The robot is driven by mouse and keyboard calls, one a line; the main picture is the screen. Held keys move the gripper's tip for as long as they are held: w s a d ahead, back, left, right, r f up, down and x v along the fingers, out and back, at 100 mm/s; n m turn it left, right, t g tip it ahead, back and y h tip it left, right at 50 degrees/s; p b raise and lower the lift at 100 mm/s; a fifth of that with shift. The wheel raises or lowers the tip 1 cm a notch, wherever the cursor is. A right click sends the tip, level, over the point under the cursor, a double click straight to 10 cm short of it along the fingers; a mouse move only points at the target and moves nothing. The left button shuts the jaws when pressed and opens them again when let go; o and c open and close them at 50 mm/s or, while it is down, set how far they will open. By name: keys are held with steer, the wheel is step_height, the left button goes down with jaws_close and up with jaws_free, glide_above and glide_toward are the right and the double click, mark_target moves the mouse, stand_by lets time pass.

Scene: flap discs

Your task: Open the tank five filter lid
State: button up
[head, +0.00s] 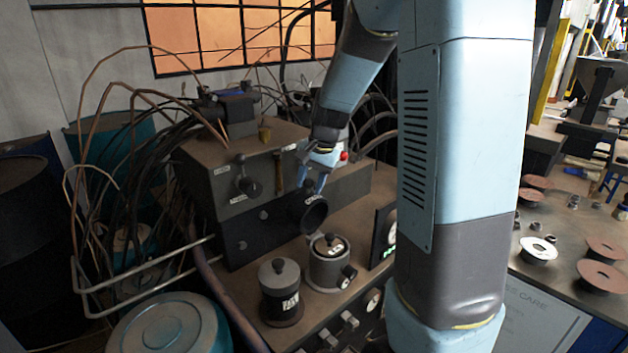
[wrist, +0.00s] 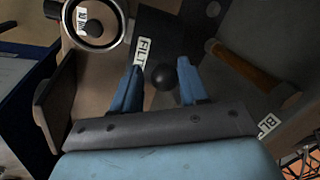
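My gripper (head: 318,180) is at the dark machine's front in the head view, just above a dark round cup-like part (head: 314,213). In the wrist view my gripper (wrist: 158,88) is open, with a round black knob (wrist: 163,76) between its blue fingers and a gap on each side. A white label reading "FILT" (wrist: 143,52), partly hidden by the left finger, is beside the knob. The knob is on a dark surface (wrist: 165,28). I cannot read a tank number or tell whether this dark part is a lid standing raised.
A canister (head: 330,265) with a labelled top and a darker lidded canister (head: 280,296) stand in front. A wooden handle (wrist: 252,70) lies right of my fingers. A dark panel (head: 383,238) stands at the right. Cables and a metal rail (head: 140,275) crowd the left.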

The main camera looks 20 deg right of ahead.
steer(key=shift+r, duration=0.1)
steer(key=v, duration=1.3)
steer(key=shift+s+r, duration=0.15)
steer(key=shift+r, duration=0.05)
steer(key=s+a+n+t+h, duration=0.2)
steer(key=s+n, duration=0.5)
steer(key=s, duration=1.6)
steer(key=shift+a+r+t, duration=0.4)
steer(key=shift+a+t, duration=0.2)
steer(key=shift+a, duration=0.15)
steer(key=shift+s+f+n, duration=0.2)
steer(key=shift+s+n, duration=0.2)
steer(key=shift+s, duration=0.05)
steer(key=w+f+m+g+y, duration=0.1)
steer(key=w+m+g, duration=0.5)
steer(key=w, duration=2.5)
steer(key=shift+m+t, duration=0.9)
steer(key=f, duration=0.4)
steer(key=w+f, duration=0.1)
steer(key=f, duration=0.4)
steer(key=a+f, duration=0.1)
steer(key=f, duration=0.3)
steer(key=shift+w+f, duration=0.25)
steer(key=shift+f, duration=0.05)
